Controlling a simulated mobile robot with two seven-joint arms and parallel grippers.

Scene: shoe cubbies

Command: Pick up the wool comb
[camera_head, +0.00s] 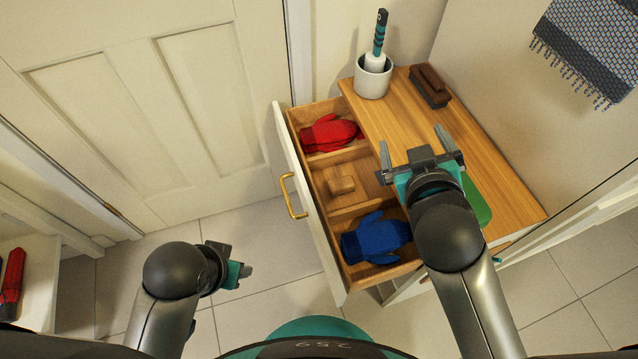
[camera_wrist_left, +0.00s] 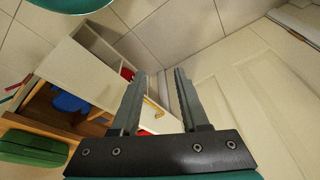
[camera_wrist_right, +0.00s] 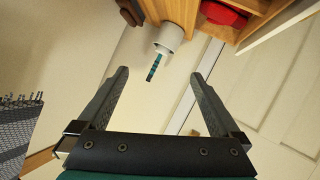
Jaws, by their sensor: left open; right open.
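No object is clearly identifiable as the wool comb. A small light wooden piece (camera_head: 341,186) lies in the middle compartment of the open drawer (camera_head: 335,287); its shape is too small to make out surely. A dark brown brush-like block (camera_head: 429,86) lies on the cabinet top. A teal and black handle (camera_head: 380,34) stands upright in a white pot (camera_head: 372,80). My right gripper (camera_head: 415,148) is open and empty above the cabinet top, to the right of the drawer. My left gripper (camera_head: 246,270) is open and empty, left of the drawer and low; it also shows in its wrist view (camera_wrist_left: 155,95).
A red mitten (camera_head: 328,134) and a blue mitten (camera_head: 375,238) lie in the far and near drawer compartments. A green thing (camera_head: 477,203) sits on the cabinet top, partly behind my right arm. A towel (camera_head: 590,50) hangs at upper right.

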